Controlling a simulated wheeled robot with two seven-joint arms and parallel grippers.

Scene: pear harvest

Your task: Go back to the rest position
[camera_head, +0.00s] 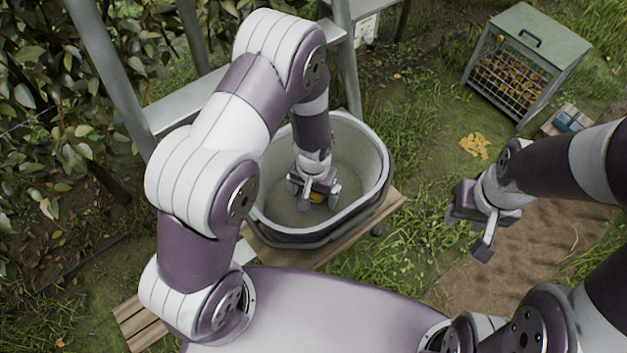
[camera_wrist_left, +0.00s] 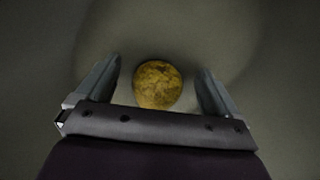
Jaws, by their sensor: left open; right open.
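My left gripper (camera_head: 318,194) reaches down inside the grey oval tub (camera_head: 376,158). Its jaws are open, with a yellow-brown pear (camera_wrist_left: 158,85) between and beyond the fingers in the left wrist view. In the head view only a bit of the pear (camera_head: 316,197) shows past the gripper. I cannot tell how far the fingertips are from it. The tub's floor around the pear looks bare. My right gripper (camera_head: 470,232) is open and empty, held over the grass and dirt to the right of the tub.
The tub stands on a wooden platform (camera_head: 392,204). A grey ladder (camera_head: 112,75) rises at the left, beside a leafy hedge (camera_head: 45,100). A green-topped crate (camera_head: 530,40) with a wire front stands at the back right. A small yellow heap (camera_head: 474,145) lies on the grass.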

